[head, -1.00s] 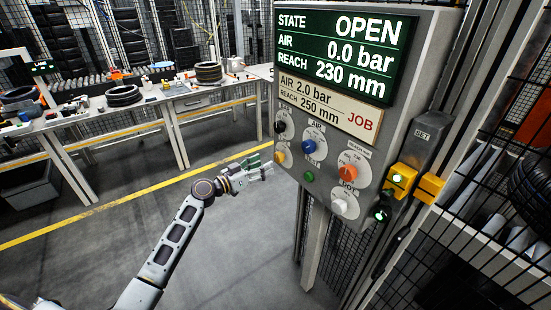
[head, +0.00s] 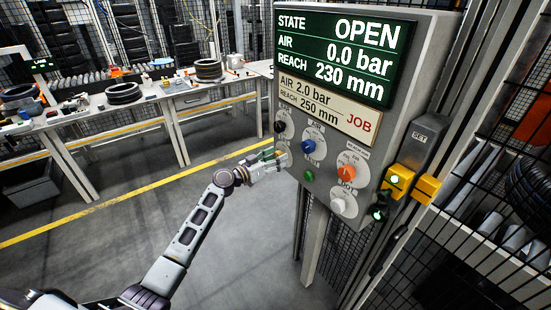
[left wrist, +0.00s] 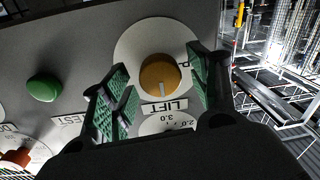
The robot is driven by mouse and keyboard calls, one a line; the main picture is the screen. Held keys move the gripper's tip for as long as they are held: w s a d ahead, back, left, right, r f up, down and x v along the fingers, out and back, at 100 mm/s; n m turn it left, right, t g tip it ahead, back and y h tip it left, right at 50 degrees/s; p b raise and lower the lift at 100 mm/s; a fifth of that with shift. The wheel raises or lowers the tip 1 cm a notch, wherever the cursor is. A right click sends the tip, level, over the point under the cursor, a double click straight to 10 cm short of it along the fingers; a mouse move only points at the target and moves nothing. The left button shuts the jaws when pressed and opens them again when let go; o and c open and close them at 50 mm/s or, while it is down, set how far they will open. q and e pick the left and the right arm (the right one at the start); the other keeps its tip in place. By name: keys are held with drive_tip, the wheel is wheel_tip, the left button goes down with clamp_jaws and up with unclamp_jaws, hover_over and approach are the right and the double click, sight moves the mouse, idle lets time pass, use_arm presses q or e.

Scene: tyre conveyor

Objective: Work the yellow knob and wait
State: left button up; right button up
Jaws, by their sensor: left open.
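A job plate (head: 327,107) below reads AIR 2.0 bar, REACH 250 mm. The yellow knob (left wrist: 160,75) shows in the left wrist view on a white dial, above a label reading LIFT. In the head view my gripper mostly hides it. My left gripper (head: 283,160) is open at the panel's left edge. In the left wrist view its green-padded fingers (left wrist: 164,92) stand either side of the knob; contact is not visible. My right gripper is not in view.
Close by are a black knob (head: 280,127), blue knob (head: 308,146), green button (head: 309,176), orange knob (head: 347,173) and white knob (head: 338,206). A workbench (head: 150,105) with tyres stands behind; the floor between is clear.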

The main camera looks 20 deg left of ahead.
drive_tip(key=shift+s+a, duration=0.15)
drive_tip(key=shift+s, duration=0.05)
use_arm(q)
drive_tip(key=c, duration=1)
